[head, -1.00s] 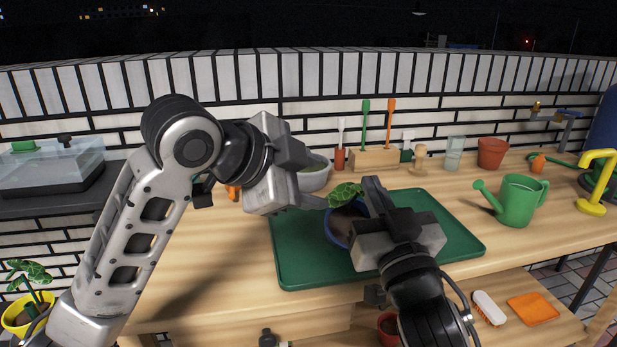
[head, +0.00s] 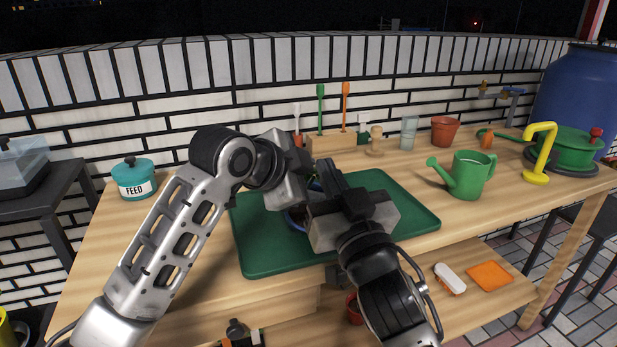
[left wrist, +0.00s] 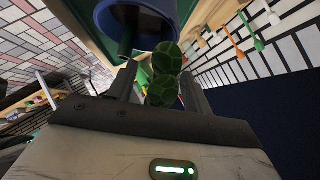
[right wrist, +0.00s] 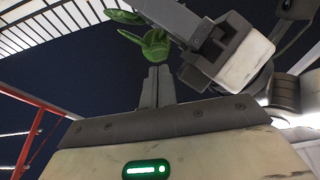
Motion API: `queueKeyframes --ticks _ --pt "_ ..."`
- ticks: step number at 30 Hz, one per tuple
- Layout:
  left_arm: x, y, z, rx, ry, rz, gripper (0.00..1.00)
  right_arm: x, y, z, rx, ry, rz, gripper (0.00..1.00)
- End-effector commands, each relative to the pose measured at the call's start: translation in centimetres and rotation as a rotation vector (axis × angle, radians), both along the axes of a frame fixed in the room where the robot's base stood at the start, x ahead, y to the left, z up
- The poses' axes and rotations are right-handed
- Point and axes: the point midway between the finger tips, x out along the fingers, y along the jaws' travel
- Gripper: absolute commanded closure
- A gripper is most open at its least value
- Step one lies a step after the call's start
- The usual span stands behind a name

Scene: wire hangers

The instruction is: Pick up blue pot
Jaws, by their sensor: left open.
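The blue pot (head: 295,220) stands on the green tray, mostly hidden behind my grippers in the head view. In the left wrist view the pot (left wrist: 108,30) shows its blue rim and dark inside at the top, beyond the fingertips. Its green leaves (left wrist: 165,72) lie in front of and between the fingers of my left gripper (left wrist: 160,82), which is open. In the right wrist view the leaves (right wrist: 150,42) show just beyond the tips of my right gripper (right wrist: 158,72), whose fingers are together. The left gripper (right wrist: 230,50) is close beside it there.
The green tray (head: 262,258) lies on the wooden bench (head: 480,215). A green watering can (head: 468,178) and a yellow tap-like piece (head: 541,150) stand right. A teal feed tin (head: 135,180) stands left. Hand tools in a wooden block (head: 325,142) stand behind.

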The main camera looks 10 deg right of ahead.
Motion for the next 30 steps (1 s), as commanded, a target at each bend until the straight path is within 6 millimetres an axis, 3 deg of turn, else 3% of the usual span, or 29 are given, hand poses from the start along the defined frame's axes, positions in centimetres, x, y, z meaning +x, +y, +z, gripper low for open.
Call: queueKeyframes --ticks 1,9,15,30 --pt "0.1 -0.1 -0.1 0.000 0.000 0.000 0.50 0.2 0.0 -0.8 -0.004 0.022 -0.003 1.00" --pt "0.1 -0.1 -0.1 0.000 0.000 0.000 0.50 0.2 0.0 -0.8 -0.003 0.022 -0.004 1.00" --pt "0.1 -0.1 -0.1 0.000 0.000 0.000 1.00 0.2 0.0 -0.8 -0.004 0.022 -0.003 1.00" --pt "0.1 -0.1 -0.2 0.001 0.002 0.000 1.00 0.1 0.0 0.8 -0.003 0.011 -0.002 1.00"
